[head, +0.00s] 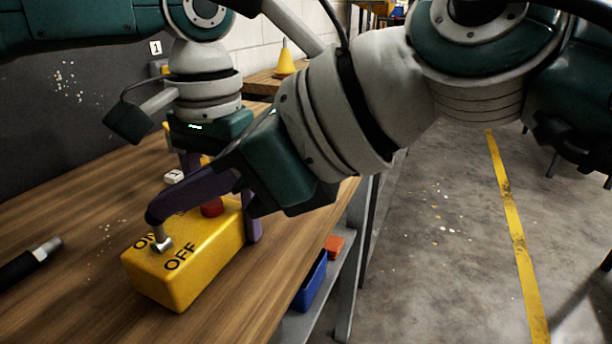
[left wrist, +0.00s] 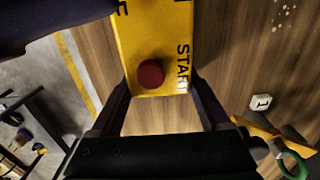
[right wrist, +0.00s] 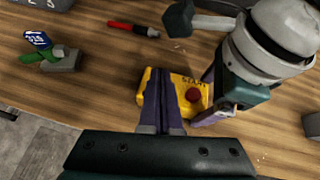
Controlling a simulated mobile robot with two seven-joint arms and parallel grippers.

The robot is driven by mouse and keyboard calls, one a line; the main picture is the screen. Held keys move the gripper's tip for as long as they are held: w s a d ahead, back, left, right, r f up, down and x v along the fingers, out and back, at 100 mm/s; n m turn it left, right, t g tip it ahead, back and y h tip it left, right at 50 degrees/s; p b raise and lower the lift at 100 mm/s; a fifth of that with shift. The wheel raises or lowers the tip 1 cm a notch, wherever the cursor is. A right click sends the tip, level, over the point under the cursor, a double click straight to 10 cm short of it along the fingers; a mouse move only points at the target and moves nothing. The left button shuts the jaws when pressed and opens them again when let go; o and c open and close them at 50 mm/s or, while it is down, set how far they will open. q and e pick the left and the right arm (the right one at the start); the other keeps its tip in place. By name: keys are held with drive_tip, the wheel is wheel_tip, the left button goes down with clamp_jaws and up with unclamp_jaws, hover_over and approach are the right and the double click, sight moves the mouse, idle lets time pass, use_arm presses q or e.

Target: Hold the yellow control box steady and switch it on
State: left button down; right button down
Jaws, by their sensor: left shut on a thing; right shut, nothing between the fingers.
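The yellow control box (head: 192,278) lies on the wooden bench, with ON and OFF lettering around a small metal toggle lever (head: 160,238) at its near end. A red button (head: 212,208) sits toward its far end; in the left wrist view the button (left wrist: 150,73) is beside the word START. My left gripper (head: 222,206) is shut on the box's far end, one finger along each side.
A black-handled tool (head: 28,264) lies left of the box. A small white numbered tag (head: 173,177) lies behind it. A green-handled item (right wrist: 45,53) shows in the right wrist view. A blue bin (head: 310,282) is below the bench edge. Bare bench lies around the box.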

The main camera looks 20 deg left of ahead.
drive_tip(key=shift+w+a+r, duration=0.1)
drive_tip(key=shift+a+r, duration=0.15)
drive_tip(key=shift+a, duration=0.35)
drive_tip(key=shift+a+r, duration=0.2)
drive_tip(key=shift+a, duration=0.4)
drive_tip(key=shift+r, duration=0.1)
drive_tip(key=shift+r, duration=0.7)
drive_tip(key=w+d+r, duration=0.1)
drive_tip(key=d+r, duration=0.1)
drive_tip(key=r, duration=0.4)
drive_tip(key=d+r, duration=0.2)
drive_tip(key=r, duration=0.4)
drive_tip(key=shift+w+d, duration=0.4)
